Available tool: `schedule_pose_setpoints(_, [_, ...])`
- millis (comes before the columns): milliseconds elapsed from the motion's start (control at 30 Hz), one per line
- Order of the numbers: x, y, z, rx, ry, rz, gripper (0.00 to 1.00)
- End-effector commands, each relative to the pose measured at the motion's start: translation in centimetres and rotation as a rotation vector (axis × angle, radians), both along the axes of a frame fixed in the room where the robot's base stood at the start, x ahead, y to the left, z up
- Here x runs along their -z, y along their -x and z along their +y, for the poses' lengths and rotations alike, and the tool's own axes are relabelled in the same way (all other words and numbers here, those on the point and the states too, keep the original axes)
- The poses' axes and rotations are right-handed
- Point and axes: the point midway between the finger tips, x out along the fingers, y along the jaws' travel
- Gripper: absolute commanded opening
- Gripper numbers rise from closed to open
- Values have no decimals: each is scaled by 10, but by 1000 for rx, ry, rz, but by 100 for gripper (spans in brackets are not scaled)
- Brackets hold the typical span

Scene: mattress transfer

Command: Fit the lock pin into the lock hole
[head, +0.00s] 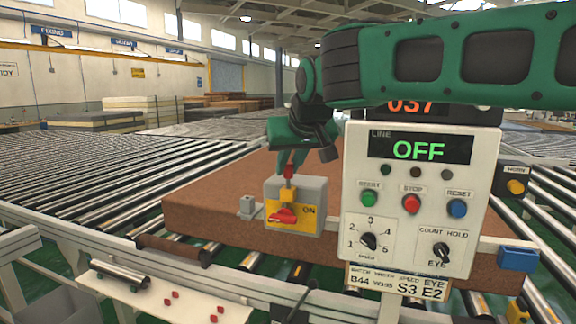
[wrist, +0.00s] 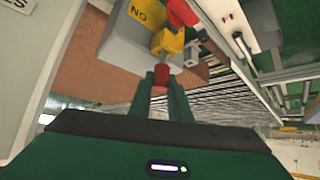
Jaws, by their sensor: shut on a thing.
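My gripper (head: 289,163) is shut on the red lock pin (head: 288,172), and its green fingers point down over the grey switch box. In the wrist view my gripper (wrist: 160,84) has the red pin (wrist: 161,77) between its fingertips. A yellow lock tab (head: 287,195) stands on the box front just below the pin; it also shows in the wrist view (wrist: 168,41). The lock hole itself is not clear. I cannot tell whether the pin's lower end touches or enters the tab. A red switch handle (head: 283,216) sits below the tab, beside the "ON" label.
The grey switch box (head: 312,190) stands left of a white control panel (head: 405,284) reading OFF. A brown mattress (head: 215,195) lies behind on the roller conveyor (head: 80,170). A white shelf (head: 130,294) with small red pieces is at the lower left.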

Motion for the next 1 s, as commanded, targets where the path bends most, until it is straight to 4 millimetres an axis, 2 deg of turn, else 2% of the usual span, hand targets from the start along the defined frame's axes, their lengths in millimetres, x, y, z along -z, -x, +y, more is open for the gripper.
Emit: schedule_pose_setpoints(1000, [22, 0, 0, 0, 0, -1, 0])
